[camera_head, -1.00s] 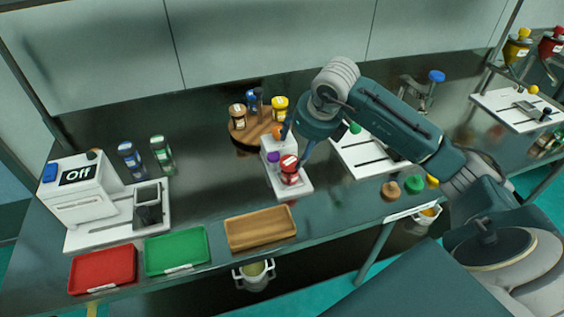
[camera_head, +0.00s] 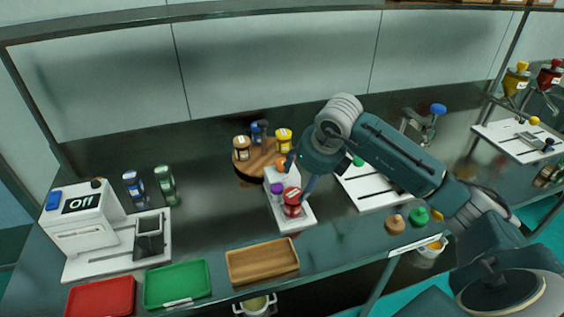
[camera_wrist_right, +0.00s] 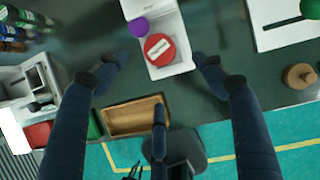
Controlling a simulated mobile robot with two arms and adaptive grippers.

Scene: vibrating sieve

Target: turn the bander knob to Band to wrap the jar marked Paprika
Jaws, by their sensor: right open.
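A red jar (camera_head: 292,203) with a white label stands on a narrow white device (camera_head: 295,226) at the middle of the bench; its writing is too small to read. A purple knob-like part (camera_head: 277,189) is beside the jar, and an orange part (camera_head: 281,164) is behind. In the right wrist view the jar's round red top (camera_wrist_right: 159,49) and the purple part (camera_wrist_right: 138,27) show. My right gripper (camera_head: 299,174) is open above the jar, its fingers (camera_wrist_right: 160,62) spread apart with nothing between them touching. No knob wording "Band" is readable. My left gripper is out of view.
A white machine (camera_head: 83,222) reading "Off" stands at left. Red (camera_head: 100,298), green (camera_head: 177,285) and wooden (camera_head: 262,263) trays line the front edge. A round wooden stand (camera_head: 251,171) with several jars is behind. A white slotted board (camera_head: 372,196) is at right.

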